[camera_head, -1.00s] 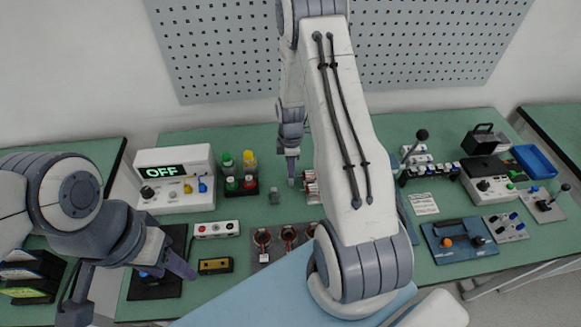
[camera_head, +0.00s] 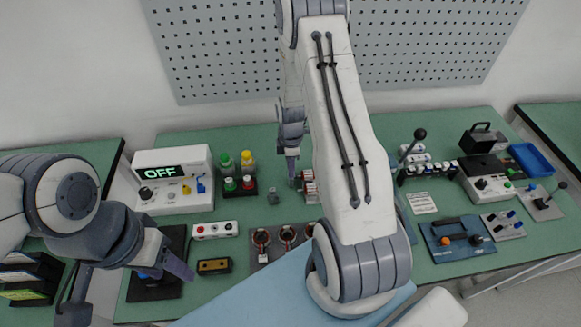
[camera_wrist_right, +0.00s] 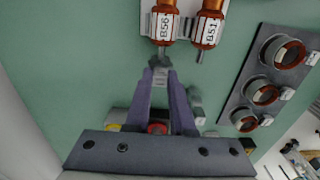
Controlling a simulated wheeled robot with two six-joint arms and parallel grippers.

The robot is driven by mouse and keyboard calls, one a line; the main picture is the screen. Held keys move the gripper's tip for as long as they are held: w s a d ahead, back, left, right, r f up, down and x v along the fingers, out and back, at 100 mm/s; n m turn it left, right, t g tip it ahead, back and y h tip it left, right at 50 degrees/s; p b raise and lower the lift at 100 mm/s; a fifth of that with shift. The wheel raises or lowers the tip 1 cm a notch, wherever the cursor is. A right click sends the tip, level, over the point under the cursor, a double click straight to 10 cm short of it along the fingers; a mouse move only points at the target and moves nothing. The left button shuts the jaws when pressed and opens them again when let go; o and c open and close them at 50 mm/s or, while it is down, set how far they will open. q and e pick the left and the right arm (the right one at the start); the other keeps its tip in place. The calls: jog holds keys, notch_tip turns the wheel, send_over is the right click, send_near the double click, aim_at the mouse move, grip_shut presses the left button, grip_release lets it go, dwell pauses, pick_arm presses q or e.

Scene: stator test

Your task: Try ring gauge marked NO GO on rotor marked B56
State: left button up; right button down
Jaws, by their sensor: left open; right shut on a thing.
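Rotor B56 (camera_wrist_right: 164,24) lies on the bench with copper windings and a white label, its shaft toward my right gripper. Rotor B51 (camera_wrist_right: 207,29) lies beside it; both are partly hidden by my arm in the head view. My right gripper (camera_wrist_right: 160,78) is shut on a small grey ring gauge (camera_wrist_right: 159,66) at the shaft end of B56. Its marking is unreadable, and I cannot tell whether it is around the shaft. A similar small grey piece (camera_head: 273,198) stands on the bench nearby. My left gripper (camera_head: 134,290) is open and empty, low at the left.
A holder with copper-lined rings (camera_head: 262,240) lies in front of the rotors. My right arm hides the middle.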

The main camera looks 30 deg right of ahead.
jog(key=shift+s+d, duration=0.4)
jog(key=shift+d, duration=0.4)
dwell(1.9)
jog(key=shift+w+a, duration=0.25)
jog(key=shift+a, duration=0.2)
jog(key=shift+w+a, duration=0.2)
jog(key=shift+a, duration=0.25)
dwell(1.6)
jog(key=shift+w+a, duration=0.1)
jog(key=shift+a, duration=0.1)
jog(key=shift+r+p, duration=2.05)
jog(key=shift+r, duration=0.45)
jog(key=shift+r, duration=0.1)
